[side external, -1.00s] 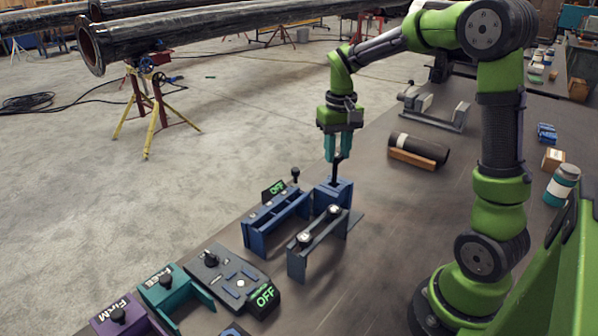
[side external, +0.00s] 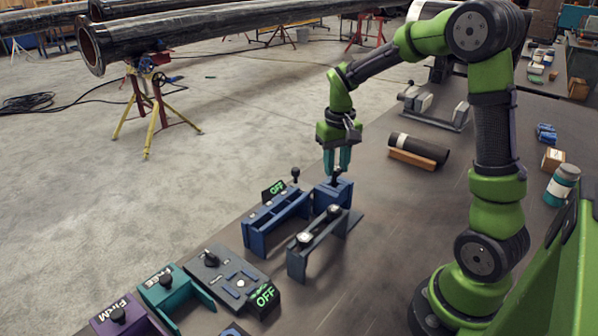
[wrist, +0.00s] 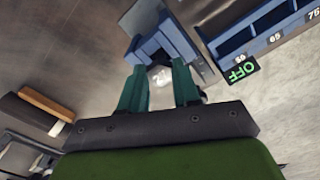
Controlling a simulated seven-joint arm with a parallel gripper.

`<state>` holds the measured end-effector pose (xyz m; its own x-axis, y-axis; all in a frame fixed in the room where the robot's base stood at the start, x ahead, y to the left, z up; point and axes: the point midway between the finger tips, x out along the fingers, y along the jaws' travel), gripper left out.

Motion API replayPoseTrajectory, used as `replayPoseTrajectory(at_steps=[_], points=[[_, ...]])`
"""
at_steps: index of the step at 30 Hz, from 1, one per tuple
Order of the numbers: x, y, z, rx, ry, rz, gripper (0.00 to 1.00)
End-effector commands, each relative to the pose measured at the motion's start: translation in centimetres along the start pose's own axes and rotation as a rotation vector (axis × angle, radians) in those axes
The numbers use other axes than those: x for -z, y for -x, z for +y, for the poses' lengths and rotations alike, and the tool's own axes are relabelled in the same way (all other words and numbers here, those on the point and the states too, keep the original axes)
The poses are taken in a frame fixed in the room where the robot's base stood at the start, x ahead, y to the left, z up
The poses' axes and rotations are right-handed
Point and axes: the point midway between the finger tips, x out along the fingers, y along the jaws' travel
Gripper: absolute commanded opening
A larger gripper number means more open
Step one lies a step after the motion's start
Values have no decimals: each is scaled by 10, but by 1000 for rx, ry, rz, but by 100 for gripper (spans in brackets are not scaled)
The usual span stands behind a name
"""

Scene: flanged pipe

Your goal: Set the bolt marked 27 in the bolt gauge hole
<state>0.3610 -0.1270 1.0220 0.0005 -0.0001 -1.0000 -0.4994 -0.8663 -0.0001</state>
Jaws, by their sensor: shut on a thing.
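My gripper (side external: 337,166) points down over the blue gauge block (side external: 334,194), its two teal fingers shut on a dark bolt (side external: 335,178). Only a short part of the bolt shows between the fingertips and the block top; its lower shank is hidden, apparently inside the block. In the wrist view, the pale round bolt head (wrist: 159,76) sits between the fingers; its mark begins with a 2 but is too blurred to read fully. The gauge block (wrist: 150,42) lies just beyond the fingertips there.
A blue rail (side external: 275,222) with a green OFF display (side external: 274,187) stands left of the block. A grey rack (side external: 318,246) with two bolt heads stands in front. A dark cylinder on a wooden cradle (side external: 417,151) lies behind right. The bench between is clear.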

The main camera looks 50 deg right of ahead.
Motion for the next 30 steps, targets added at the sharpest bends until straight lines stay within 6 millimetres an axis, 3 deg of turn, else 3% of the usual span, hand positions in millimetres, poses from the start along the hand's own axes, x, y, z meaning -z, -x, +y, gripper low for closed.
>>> replayPoseTrajectory(at_steps=[30], points=[[0, -12, 0, 0, 0, -1, 0]])
